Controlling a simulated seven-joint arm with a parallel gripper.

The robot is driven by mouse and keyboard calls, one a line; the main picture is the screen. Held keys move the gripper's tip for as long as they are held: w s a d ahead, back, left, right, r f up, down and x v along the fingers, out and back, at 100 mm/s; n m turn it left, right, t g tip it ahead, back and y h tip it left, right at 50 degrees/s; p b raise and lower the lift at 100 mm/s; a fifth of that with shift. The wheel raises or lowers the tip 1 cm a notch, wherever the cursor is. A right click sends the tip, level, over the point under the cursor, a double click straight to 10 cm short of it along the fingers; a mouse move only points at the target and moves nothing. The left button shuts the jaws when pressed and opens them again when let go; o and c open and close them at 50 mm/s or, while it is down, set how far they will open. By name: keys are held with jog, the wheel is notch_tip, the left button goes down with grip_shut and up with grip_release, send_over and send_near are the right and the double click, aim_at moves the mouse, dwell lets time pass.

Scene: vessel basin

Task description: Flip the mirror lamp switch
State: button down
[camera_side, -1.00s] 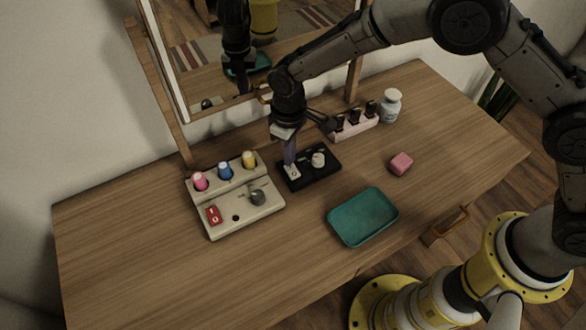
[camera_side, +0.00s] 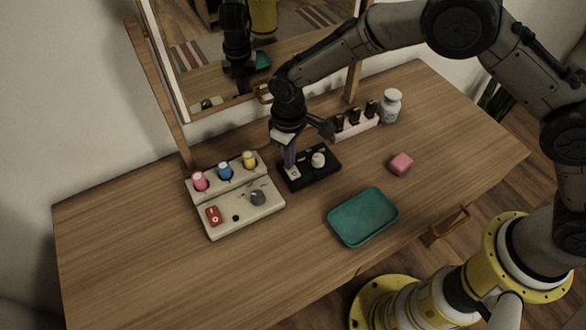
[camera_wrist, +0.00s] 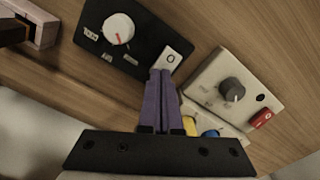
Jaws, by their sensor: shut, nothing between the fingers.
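A black control box (camera_side: 322,174) stands on the table below the mirror. It has a white round knob (camera_side: 318,160) and a white rocker switch (camera_wrist: 171,59) with an "O" mark. A cream control box (camera_side: 236,222) to its left has a red rocker switch (camera_side: 214,215) and a grey knob (camera_side: 258,198). My gripper (camera_side: 290,166) points down over the left part of the black box. Its purple fingers (camera_wrist: 161,74) are together and empty, tips at the edge of the white rocker. I cannot tell whether they touch it. The small labels are unreadable.
A bottle rack (camera_side: 356,125) and a white jar (camera_side: 390,106) stand behind. The mirror (camera_side: 235,75) rises close behind my gripper.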

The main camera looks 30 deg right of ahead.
jog(key=shift+f, duration=0.2)
jog(key=shift+r, duration=3.55)
